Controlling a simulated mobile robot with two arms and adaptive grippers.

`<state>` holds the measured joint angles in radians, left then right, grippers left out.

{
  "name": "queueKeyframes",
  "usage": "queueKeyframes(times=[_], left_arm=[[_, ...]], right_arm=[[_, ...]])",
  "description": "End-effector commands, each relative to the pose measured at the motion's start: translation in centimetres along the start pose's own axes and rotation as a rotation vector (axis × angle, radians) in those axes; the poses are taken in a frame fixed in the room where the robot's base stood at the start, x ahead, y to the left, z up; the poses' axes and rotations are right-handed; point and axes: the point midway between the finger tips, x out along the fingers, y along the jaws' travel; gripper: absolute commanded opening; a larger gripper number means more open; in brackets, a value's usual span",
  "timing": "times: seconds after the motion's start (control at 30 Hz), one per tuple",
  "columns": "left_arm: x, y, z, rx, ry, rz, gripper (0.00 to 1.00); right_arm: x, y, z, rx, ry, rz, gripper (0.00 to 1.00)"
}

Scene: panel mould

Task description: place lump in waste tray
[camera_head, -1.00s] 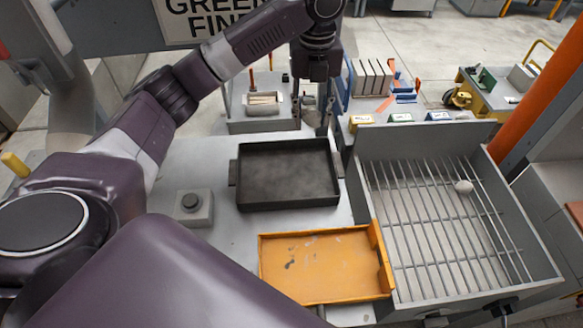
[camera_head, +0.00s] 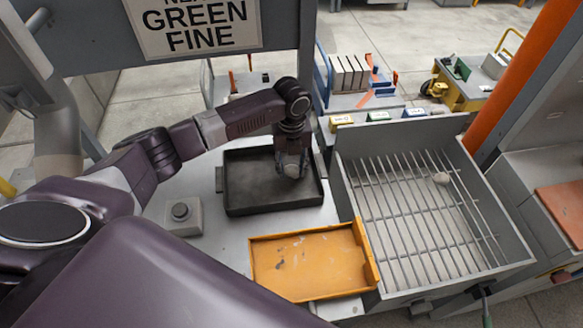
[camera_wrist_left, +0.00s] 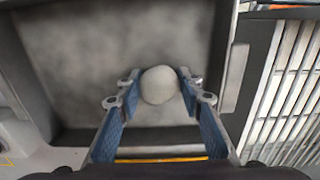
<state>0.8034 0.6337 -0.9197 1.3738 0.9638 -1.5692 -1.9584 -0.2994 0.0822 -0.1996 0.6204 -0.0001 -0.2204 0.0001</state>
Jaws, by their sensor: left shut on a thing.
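A pale, rounded lump (camera_wrist_left: 159,84) sits between the fingertips of my left gripper (camera_head: 291,165), which is shut on it. In the head view this lump (camera_head: 292,172) is partly hidden by the fingers. The gripper points down over the right half of a dark, shallow tray (camera_head: 231,206), inside its outline. In the wrist view the dark tray's floor (camera_wrist_left: 90,60) lies behind the lump; I cannot tell whether the lump touches it. A second pale lump (camera_head: 441,178) lies on the grate. No label shows which tray is the waste tray. My right gripper is not in view.
An orange tray (camera_head: 310,262) lies in front of the dark tray. A grey box with a barred grate (camera_head: 415,225) stands to the right. A button box (camera_head: 181,214) is on the left. Small coloured blocks (camera_head: 378,115) line the grate box's back.

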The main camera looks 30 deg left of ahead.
Motion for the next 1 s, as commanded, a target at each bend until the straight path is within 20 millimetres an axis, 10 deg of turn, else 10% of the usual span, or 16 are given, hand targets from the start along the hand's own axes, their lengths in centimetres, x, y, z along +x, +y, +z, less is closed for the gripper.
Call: queueKeyframes(times=[0.47,0.5,0.63,1.0], left_arm=[[1.19,-0.02,0.02,0.0,-0.001,0.0,0.08],[1.14,-0.02,0.02,0.0,-0.002,0.0,0.37],[1.12,-0.01,0.01,0.0,-0.001,0.0,0.52],[0.51,-0.04,0.09,0.0,-0.003,-0.002,0.52]], right_arm=[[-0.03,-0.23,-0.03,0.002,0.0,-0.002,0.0],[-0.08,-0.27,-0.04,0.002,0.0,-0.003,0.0],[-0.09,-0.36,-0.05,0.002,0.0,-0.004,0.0],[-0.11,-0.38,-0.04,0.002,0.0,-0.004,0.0]])
